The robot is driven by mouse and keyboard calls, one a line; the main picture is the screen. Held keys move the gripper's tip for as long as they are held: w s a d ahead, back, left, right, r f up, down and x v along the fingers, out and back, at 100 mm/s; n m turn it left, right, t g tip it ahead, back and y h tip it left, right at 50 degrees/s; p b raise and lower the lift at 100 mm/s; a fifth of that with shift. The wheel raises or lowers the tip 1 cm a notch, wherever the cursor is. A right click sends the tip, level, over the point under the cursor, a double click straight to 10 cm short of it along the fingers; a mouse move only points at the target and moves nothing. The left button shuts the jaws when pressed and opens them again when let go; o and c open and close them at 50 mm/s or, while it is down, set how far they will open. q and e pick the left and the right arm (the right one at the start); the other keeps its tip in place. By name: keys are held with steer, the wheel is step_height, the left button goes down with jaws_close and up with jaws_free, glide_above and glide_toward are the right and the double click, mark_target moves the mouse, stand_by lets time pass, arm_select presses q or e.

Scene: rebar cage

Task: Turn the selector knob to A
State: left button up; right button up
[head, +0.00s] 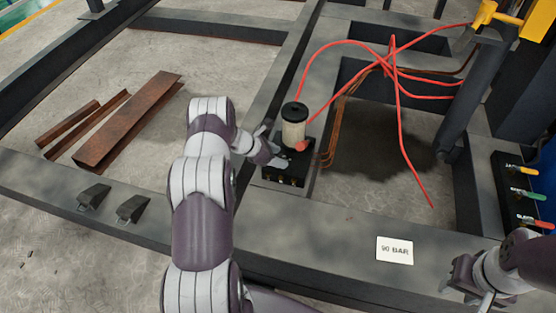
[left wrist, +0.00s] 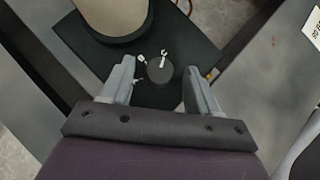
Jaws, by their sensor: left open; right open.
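The selector knob (left wrist: 160,70) is a round dark grey disc with a pale mark at its upper edge. It sits on a black block (head: 271,172), with small white markings near it in the left wrist view. I cannot read them. My left gripper (head: 277,146) is open over the block, and in the left wrist view its two fingers stand either side of the knob, with gaps visible. The knob is hidden in the head view. My right gripper (head: 455,282) is open and empty at the lower right, far from the block.
A cream cylinder with a black top (head: 294,125) stands on the block, close to my left gripper. Red hoses (head: 402,143) and brown lines run to the right. A 90 BAR card (head: 394,251) lies on the front beam. Coloured levers (head: 527,196) are at far right.

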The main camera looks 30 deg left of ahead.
arm_select(q)
steer(key=shift+w+d+f, duration=0.1)
steer(key=shift+w+f, duration=0.1)
steer(key=shift+w, duration=0.05)
steer(key=shift+c, duration=0.3)
steer(key=c, duration=1)
